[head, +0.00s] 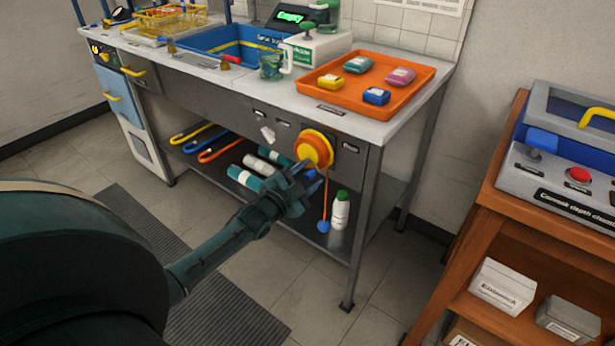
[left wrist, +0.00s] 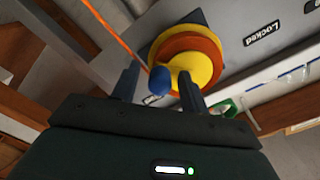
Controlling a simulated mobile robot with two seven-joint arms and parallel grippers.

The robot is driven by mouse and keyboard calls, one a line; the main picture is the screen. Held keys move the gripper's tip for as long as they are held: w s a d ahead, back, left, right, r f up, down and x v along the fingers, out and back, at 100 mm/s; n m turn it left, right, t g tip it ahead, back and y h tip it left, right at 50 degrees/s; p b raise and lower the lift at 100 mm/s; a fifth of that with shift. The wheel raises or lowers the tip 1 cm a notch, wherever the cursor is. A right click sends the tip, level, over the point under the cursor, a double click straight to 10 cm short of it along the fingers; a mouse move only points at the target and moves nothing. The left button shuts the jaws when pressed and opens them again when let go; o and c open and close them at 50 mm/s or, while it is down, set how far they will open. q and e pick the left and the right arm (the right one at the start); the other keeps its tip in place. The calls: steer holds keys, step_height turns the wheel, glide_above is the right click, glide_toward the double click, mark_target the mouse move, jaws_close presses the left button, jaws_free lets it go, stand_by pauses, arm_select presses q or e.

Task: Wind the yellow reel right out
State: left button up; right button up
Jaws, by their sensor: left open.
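The yellow reel (head: 318,146), with an orange rim, is mounted on the front of the bench. An orange cord hangs from it to a blue ball (head: 323,227) low down. My left gripper (head: 308,180) is just below and in front of the reel. In the left wrist view the gripper (left wrist: 158,68) is open, its fingers pointing at the reel (left wrist: 199,66). A blue knob (left wrist: 159,80) shows between the fingers, in front of the reel; I cannot tell whether they touch it. The cord (left wrist: 112,31) runs to the upper left there. My right gripper is not in view.
A white bottle (head: 340,211) stands on the lower shelf near the hanging cord. Rolls and coloured hooked rods lie on that shelf. An orange tray (head: 408,104) is on the bench top. A wooden cabinet (head: 484,206) stands at right.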

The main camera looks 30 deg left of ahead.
arm_select(q)
jaws_close()
stand_by(0.4)
